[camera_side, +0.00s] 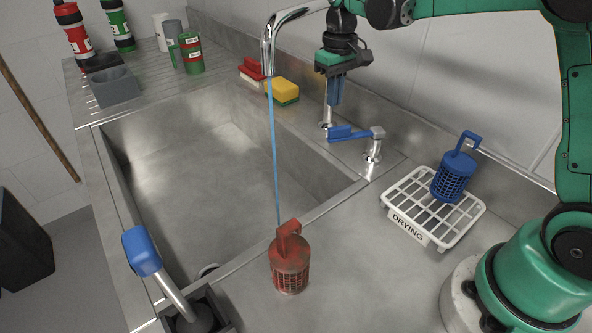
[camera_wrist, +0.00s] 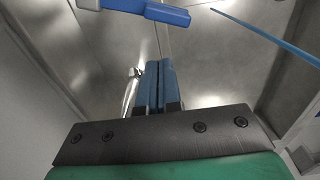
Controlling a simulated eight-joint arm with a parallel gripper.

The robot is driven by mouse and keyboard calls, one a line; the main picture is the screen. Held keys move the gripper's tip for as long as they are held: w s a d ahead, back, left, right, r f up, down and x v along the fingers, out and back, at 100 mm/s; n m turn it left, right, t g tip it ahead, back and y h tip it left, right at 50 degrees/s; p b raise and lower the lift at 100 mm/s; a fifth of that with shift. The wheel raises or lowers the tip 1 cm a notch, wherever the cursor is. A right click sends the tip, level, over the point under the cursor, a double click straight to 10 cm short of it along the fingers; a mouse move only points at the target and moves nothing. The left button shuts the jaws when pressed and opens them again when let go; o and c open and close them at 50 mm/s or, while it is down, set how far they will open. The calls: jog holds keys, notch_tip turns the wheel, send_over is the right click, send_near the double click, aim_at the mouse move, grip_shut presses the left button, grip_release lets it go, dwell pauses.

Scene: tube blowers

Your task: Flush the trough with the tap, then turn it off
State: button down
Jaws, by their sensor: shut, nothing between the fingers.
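The tap spout (camera_side: 268,50) arches over the metal trough (camera_side: 200,170), and a thin blue stream of water (camera_side: 273,150) falls from it. The tap's blue lever (camera_side: 348,133) sits on a chrome post on the rear ledge. It also shows at the top of the wrist view (camera_wrist: 160,12), where the water stream (camera_wrist: 270,38) crosses the upper right. My gripper (camera_side: 335,103) points down behind the spout, above and just left of the lever. Its blue fingers (camera_wrist: 156,68) are shut with nothing between them. A gap to the lever shows in the wrist view.
A red strainer (camera_side: 290,265) stands on the near counter. A blue strainer (camera_side: 452,180) sits on the white drying rack (camera_side: 410,226). A yellow sponge (camera_side: 284,91) and red brush (camera_side: 252,70) lie behind the trough. A blue-handled lever (camera_side: 142,251) rises at front left.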

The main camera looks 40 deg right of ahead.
notch_tip(320, 180, down, 4)
jog(key=shift+f, duration=0.25)
dwell(0.4)
jog(key=shift+s+a, duration=0.1)
jog(key=shift+s, duration=0.05)
jog(key=shift+s+a, duration=0.35)
jog(key=shift+s, duration=0.55)
dwell(6.1)
